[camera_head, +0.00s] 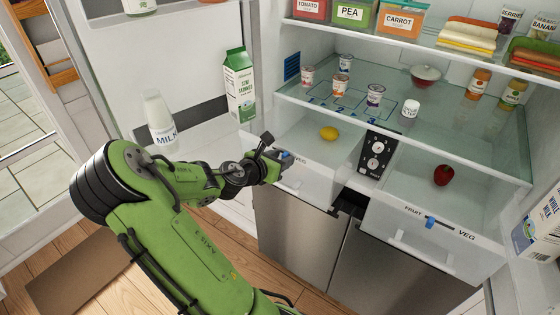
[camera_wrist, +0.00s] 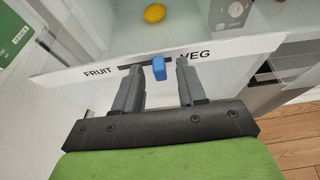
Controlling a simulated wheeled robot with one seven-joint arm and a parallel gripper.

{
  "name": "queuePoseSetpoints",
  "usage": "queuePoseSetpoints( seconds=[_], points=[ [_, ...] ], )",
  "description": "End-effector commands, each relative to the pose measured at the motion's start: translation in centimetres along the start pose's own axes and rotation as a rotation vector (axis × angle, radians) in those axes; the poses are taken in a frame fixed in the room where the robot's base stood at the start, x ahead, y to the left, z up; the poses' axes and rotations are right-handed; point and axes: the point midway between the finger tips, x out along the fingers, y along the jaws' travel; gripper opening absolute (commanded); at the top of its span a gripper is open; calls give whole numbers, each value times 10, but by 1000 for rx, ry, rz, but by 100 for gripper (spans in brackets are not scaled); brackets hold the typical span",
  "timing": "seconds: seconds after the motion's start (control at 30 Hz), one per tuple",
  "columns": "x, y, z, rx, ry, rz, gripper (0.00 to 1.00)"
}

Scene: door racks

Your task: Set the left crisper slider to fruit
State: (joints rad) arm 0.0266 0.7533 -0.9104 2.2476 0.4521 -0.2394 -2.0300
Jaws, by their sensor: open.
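The left crisper drawer's white front strip (camera_wrist: 225,48) carries the label FRUIT at left and VEG at right in the wrist view. Its blue slider knob (camera_wrist: 159,67) sits in a dark slot between them, nearer the VEG end. My gripper (camera_wrist: 160,70) is open, with one finger on either side of the knob. In the head view my gripper (camera_head: 277,157) is at the left drawer's front and hides the FRUIT label.
The right crisper has its own blue slider (camera_head: 430,222), between FRUIT and VEG. A lemon (camera_head: 329,133) lies in the left crisper. A control panel (camera_head: 377,153) stands between the drawers. The open fridge door at left holds a milk carton (camera_head: 239,86) and a milk bottle (camera_head: 158,118).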

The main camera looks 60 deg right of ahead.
Motion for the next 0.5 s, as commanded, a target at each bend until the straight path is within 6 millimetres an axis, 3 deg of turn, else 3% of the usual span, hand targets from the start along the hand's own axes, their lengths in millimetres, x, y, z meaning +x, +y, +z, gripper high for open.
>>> queuePoseSetpoints(
  seconds=[0.23,0.5],
  points=[
    [1,0,1,1,0,1,40],
    [1,0,0,1,1,1,0]
  ],
)
